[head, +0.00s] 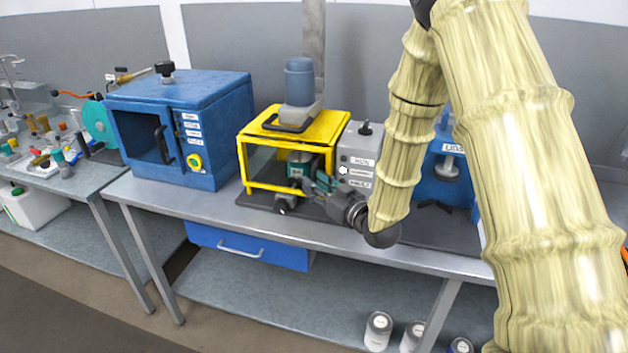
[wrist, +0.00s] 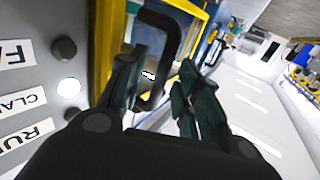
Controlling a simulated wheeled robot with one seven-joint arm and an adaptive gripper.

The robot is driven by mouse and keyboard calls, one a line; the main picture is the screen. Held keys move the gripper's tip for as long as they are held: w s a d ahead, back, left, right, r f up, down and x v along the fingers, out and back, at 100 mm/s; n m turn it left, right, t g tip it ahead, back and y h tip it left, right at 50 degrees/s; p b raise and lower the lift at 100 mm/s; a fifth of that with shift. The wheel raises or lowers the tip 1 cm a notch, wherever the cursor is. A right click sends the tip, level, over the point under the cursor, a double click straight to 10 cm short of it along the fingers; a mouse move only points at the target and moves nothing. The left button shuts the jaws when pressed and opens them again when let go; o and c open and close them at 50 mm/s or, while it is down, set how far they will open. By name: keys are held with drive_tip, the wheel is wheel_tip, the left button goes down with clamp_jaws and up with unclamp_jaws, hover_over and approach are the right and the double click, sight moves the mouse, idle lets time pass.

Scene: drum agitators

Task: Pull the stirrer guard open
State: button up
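The stirrer guard (head: 243,165) is a yellow-framed box with clear panels on the middle of the bench. It looks closed, though my arm hides part of its front right. Its black bar handle (wrist: 172,52) shows in the wrist view, in front of the yellow frame (wrist: 104,50). My gripper (head: 313,184) is at the guard's front right corner. In the wrist view my gripper (wrist: 160,100) has its two dark green fingers apart, with the handle's bar between them. I see a gap beside the right finger; contact on the left is unclear.
A grey control panel (head: 360,152) with labels and knobs stands close right of the guard. A blue cabinet (head: 180,120) stands to the left. A blue machine (head: 446,178) is behind my arm at right. A blue drawer (head: 250,247) hangs under the bench.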

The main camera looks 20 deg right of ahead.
drive_tip(key=shift+w+a, duration=0.3)
drive_tip(key=shift+w, duration=0.3)
drive_tip(key=shift+c, duration=0.2)
clamp_jaws()
drive_tip(key=shift+a, duration=0.1)
